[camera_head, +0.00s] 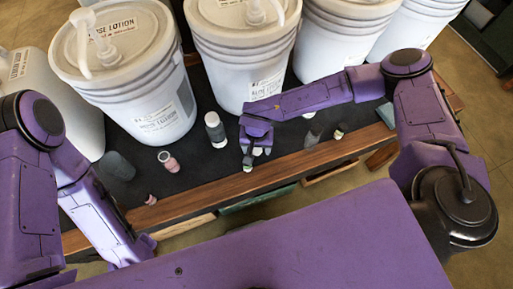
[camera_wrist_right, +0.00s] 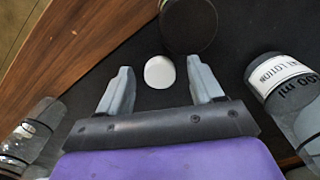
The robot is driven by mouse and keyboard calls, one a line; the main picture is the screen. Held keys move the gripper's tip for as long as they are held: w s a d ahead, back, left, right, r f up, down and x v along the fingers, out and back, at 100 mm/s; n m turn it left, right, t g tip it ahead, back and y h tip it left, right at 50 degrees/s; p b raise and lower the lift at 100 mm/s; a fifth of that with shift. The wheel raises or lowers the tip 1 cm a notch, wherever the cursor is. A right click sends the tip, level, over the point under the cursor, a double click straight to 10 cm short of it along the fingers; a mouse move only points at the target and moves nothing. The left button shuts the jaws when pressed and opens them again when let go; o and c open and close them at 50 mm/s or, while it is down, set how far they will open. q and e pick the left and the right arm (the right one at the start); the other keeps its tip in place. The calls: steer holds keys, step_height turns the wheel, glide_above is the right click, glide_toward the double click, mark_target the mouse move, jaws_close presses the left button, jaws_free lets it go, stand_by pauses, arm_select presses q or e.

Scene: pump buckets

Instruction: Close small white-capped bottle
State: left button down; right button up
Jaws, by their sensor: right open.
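In the right wrist view a round white cap (camera_wrist_right: 159,72) lies between the two fingertips of my right gripper (camera_wrist_right: 159,78). The fingers are open, with dark gaps on both sides of the cap. A dark round object (camera_wrist_right: 188,25) is just beyond it; I cannot tell whether it is the bottle's open top. In the head view my right gripper (camera_head: 252,160) points down over the black mat near its front edge, largely hiding what is under it. A grey bottle with a white top (camera_head: 214,128) stands to its left. My left gripper (camera_head: 142,246) is low at the left, its fingers unclear.
Large white pump buckets (camera_head: 125,65) line the back of the table (camera_head: 290,165). A pink bottle (camera_head: 169,162) and a red cap (camera_head: 150,199) are at left. A dark bottle (camera_head: 313,134) stands right of the gripper. A lotion bottle (camera_wrist_right: 285,85) is close to the right finger.

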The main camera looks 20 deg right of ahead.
mark_target(256, 149)
steer(key=c, duration=1.1)
steer(key=shift+r, duration=0.3)
step_height(256, 149, up, 2)
steer(key=shift+w+r+b, duration=0.1)
steer(key=shift+r+b, duration=0.1)
steer(key=shift+b, duration=0.1)
steer(key=s+a+r+b, duration=0.1)
steer(key=s+a+r, duration=0.1)
steer(key=s+r, duration=0.3)
steer(key=s+a+r+b, duration=0.2)
steer(key=s+r, duration=0.3)
steer(key=s, duration=0.3)
steer(key=shift+s+a, duration=0.25)
steer(key=shift+a, duration=0.05)
